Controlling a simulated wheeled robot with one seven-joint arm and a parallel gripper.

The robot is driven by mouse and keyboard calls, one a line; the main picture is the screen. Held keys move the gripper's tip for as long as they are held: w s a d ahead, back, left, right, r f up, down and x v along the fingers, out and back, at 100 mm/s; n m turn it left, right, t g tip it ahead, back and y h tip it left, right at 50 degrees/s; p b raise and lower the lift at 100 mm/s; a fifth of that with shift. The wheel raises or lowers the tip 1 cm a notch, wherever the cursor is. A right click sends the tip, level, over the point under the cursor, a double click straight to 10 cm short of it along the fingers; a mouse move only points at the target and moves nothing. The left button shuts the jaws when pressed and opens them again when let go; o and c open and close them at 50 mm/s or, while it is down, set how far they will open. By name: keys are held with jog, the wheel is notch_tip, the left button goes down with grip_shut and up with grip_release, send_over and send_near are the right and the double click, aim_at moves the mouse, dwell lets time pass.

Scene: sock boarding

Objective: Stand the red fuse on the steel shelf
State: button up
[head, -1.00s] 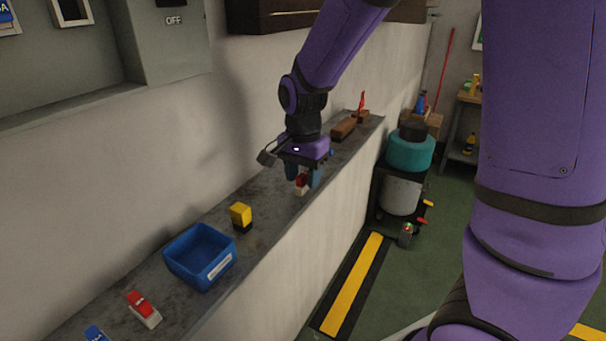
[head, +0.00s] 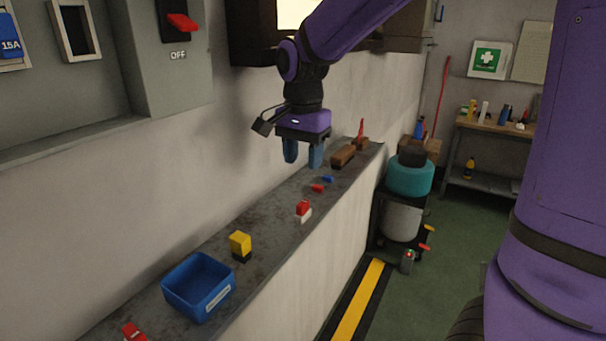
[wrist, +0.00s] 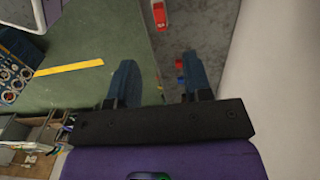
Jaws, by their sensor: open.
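The red fuse (head: 303,209), a red block with a white lower end, stands upright on the grey steel shelf (head: 270,215), near its front edge. In the wrist view it shows at the top (wrist: 160,16), beyond my fingertips. My gripper (head: 304,158) is open and empty above the shelf, higher than the fuse and apart from it. Both blue fingers show in the wrist view (wrist: 162,75) with nothing between them.
A blue bin (head: 198,286) and a yellow-and-black block (head: 240,245) stand nearer on the shelf. Another red-and-white piece (head: 134,332) is cut off below. Small red (head: 317,188) and blue (head: 328,179) pieces and a brown brush (head: 343,156) lie farther along. The wall bounds the back.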

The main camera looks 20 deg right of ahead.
jog(key=s+d+r+n+t, duration=0.2)
jog(key=s+n, duration=0.3)
jog(key=s, duration=0.5)
jog(key=s+d+r+n+t, duration=0.3)
jog(key=s+d+r+n, duration=0.1)
jog(key=s, duration=0.7)
jog(key=shift+d+n, duration=0.4)
jog(key=shift+n, duration=0.5)
